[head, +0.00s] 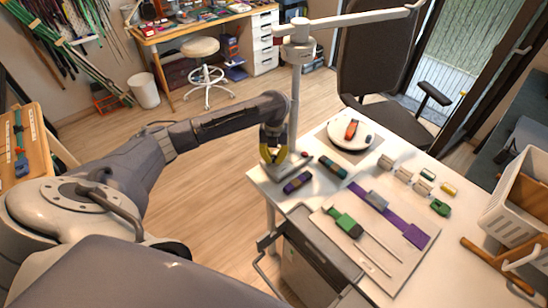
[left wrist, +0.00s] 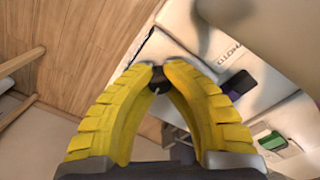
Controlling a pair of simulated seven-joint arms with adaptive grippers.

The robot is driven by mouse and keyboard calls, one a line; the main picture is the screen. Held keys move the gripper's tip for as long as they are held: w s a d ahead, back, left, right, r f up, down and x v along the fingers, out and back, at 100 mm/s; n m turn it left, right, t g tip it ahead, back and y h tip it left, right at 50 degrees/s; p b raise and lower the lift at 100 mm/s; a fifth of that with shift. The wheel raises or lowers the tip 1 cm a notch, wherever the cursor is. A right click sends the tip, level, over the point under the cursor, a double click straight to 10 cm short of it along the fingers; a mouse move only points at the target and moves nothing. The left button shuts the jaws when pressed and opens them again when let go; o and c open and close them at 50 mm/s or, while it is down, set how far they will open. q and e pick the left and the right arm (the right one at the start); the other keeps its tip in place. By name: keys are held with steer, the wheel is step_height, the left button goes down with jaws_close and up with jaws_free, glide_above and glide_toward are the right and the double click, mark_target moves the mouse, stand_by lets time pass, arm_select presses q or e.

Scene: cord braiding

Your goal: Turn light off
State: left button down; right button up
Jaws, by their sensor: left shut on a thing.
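A lamp post (head: 294,105) with a long pale arm (head: 360,18) stands at the far left corner of the white table. My left gripper (head: 273,160) is at that corner, in front of the post's foot, with its yellow fingers pointing down. In the left wrist view, its fingertips (left wrist: 159,72) close on a small dark piece (left wrist: 157,82). I cannot tell whether this piece is the lamp's switch. A small red spot (head: 304,154) shows just right of the post's foot. Whether the lamp is lit cannot be told. My right gripper is not in view.
A white basket (head: 505,222) stands at the right. A black chair (head: 380,60) is behind the table.

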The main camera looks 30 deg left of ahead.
arm_select(q)
steer(key=n, duration=0.3)
steer(key=shift+n, duration=0.4)
steer(key=n, duration=0.4)
steer(key=shift+n, duration=0.3)
steer(key=n, duration=0.4)
steer(key=shift+n, duration=2)
steer(key=c, duration=1.2)
jaws_free()
